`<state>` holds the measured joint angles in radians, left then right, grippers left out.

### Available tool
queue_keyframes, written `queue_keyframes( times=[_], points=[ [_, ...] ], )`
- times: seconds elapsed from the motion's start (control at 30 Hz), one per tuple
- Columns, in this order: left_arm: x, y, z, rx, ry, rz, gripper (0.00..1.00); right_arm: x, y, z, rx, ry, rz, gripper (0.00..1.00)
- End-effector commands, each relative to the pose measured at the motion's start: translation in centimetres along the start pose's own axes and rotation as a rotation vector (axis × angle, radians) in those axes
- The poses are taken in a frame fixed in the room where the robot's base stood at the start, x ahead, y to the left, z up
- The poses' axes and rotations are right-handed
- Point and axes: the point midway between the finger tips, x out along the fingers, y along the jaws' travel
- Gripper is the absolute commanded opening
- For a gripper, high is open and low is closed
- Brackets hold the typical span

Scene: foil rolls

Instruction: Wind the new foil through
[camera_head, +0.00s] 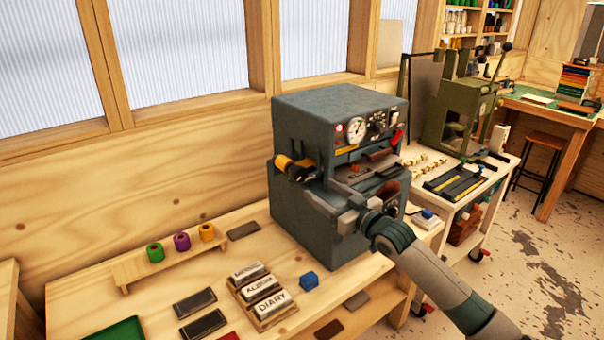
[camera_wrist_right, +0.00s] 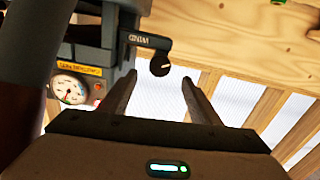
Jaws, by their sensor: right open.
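A blue-grey foil machine (camera_head: 325,110) stands on the wooden bench, with a gauge and red light on its front. A yellow-orange roll (camera_head: 284,162) with a dark fitting beside it sits on the machine's left side. My right gripper (camera_head: 322,196) is open at the machine's front left, below and right of that roll. In the right wrist view my gripper (camera_wrist_right: 160,98) has nothing between its fingers. A black lettered arm with a round knob (camera_wrist_right: 160,65) shows just beyond the fingertips, apparently clear of them. Green (camera_head: 155,252), purple (camera_head: 181,241) and orange (camera_head: 207,232) rolls stand on a small wooden rack.
A wooden tray (camera_head: 262,299) holds lettered blocks, with a blue block (camera_head: 309,281) to its right. Dark plates (camera_head: 195,302) and a green mat (camera_head: 117,330) lie on the bench. A green press (camera_head: 462,110) stands on a trolley at right.

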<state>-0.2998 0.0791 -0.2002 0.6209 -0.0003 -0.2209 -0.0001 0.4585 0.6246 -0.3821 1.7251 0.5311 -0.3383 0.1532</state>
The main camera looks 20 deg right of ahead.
Motion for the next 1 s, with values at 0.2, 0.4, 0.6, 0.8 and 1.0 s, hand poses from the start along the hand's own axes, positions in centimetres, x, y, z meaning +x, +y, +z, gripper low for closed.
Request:
queue_keyframes(
  times=[0.2, 0.4, 0.6, 0.8, 1.0],
  points=[
    [-1.4, 0.0, -0.1, 0.0, 0.0, 0.0, 0.38, 3.7, 0.0, -0.3, 0.002, 0.0, 0.0, 0.57],
    [-2.2, 0.0, -0.2, 0.0, 0.001, 0.0, 0.38, 6.7, 0.0, -0.3, 0.001, 0.001, 0.0, 0.57],
    [-2.7, 0.0, -0.3, 0.0, 0.001, 0.0, 0.38, 9.0, 0.0, -0.1, 0.0, -0.001, 0.0, 0.57],
    [-2.9, -0.1, -0.3, 0.0, 0.001, 0.0, 0.38, 10.1, 0.0, 0.0, 0.0, -0.001, 0.0, 0.57],
    [-3.0, -0.1, -0.3, 0.0, 0.001, 0.0, 0.38, 10.4, 0.0, 0.0, 0.0, 0.0, 0.0, 0.57]
  ],
)
